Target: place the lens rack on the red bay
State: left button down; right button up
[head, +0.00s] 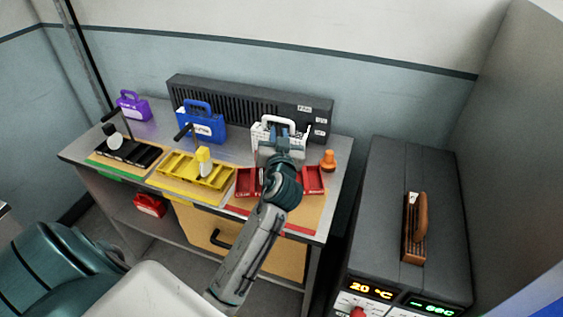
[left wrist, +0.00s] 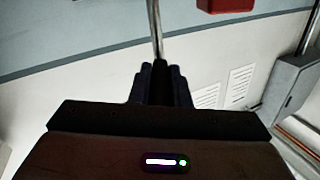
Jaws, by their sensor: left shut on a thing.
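A white carrier (head: 261,130) with a loop handle, which I take for the lens rack, is at the back of the bench in the head view, behind the red bay (head: 313,181). My left gripper (head: 273,138) is shut at this carrier, and hides much of its front. Whether the carrier touches the bench cannot be told. The red bay lies nearer, under my left wrist, which covers its middle. In the left wrist view the dark fingers (left wrist: 160,86) are close together; the carrier cannot be made out there. My right gripper is out of view.
Left of the red bay are a yellow bay (head: 178,177) and a black tray (head: 125,154). Blue (head: 201,128) and purple (head: 133,106) carriers stand behind. An orange knobbed piece (head: 328,160) is close right. A brown slatted piece (head: 413,230) lies on the grey machine (head: 450,190).

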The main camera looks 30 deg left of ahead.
pick_arm(q)
jog(key=shift+s+f, duration=0.2)
jog(key=shift+f, duration=0.65)
notch_tip(320, 180, down, 4)
jog(key=shift+w+f+p, duration=0.1)
jog(key=shift+w+p, duration=0.05)
jog(key=shift+p, duration=0.25)
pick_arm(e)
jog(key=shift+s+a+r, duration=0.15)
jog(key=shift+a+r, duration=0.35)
pick_arm(q)
jog(key=c, duration=1.4)
grip_release()
jog(key=shift+o, duration=0.2)
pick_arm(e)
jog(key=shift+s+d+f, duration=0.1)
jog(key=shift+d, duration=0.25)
